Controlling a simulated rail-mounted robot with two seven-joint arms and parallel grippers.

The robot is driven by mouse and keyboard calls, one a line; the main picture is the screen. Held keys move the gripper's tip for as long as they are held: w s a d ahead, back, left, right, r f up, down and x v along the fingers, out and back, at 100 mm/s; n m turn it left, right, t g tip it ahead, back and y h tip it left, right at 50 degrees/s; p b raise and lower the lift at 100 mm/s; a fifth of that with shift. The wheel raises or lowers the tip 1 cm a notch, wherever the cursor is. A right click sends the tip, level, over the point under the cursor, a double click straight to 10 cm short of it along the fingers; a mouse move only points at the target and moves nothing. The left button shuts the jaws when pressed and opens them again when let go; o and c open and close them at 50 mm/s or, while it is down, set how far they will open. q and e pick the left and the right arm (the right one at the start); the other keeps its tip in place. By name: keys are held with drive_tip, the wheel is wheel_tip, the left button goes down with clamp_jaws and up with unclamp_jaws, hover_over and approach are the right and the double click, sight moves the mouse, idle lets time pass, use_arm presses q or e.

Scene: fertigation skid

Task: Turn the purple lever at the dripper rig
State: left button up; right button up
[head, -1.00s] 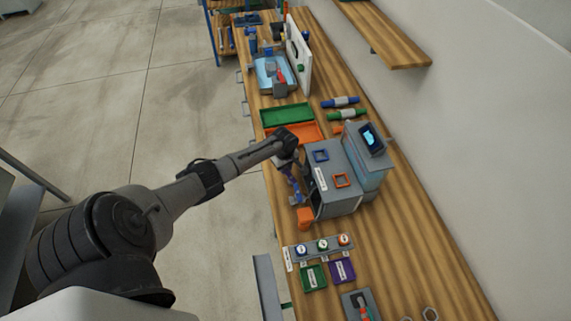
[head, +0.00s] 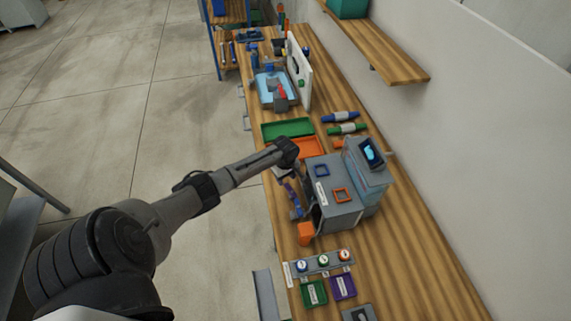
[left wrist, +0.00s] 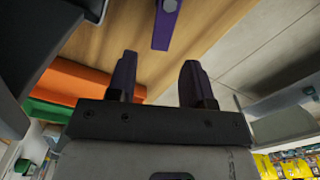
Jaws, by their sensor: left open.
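The purple lever (left wrist: 166,24) shows at the top of the left wrist view, as a flat bar ahead of the fingers, with its upper end cut off by the frame. My left gripper (left wrist: 157,82) is open. Its two dark fingers stand apart with nothing between them, and the lever lies beyond their tips, apart from them. In the head view my left arm reaches to the near side of the grey box-shaped rig (head: 334,193). Small purple and blue parts show beside the rig there, but I cannot clearly tell fingers from lever. My right gripper is not in view.
Green (head: 288,128) and orange (head: 309,147) trays lie behind the rig. An orange block (head: 305,233), a panel with several round knobs (head: 323,261) and small green (head: 314,293) and purple (head: 343,287) trays are in front. The wooden bench is clear to the right.

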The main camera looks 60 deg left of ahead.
sight(285, 184)
use_arm(q)
wheel_tip(285, 184, up, 11)
drive_tip(key=shift+f+p, duration=0.15)
drive_tip(key=shift+p, duration=0.2)
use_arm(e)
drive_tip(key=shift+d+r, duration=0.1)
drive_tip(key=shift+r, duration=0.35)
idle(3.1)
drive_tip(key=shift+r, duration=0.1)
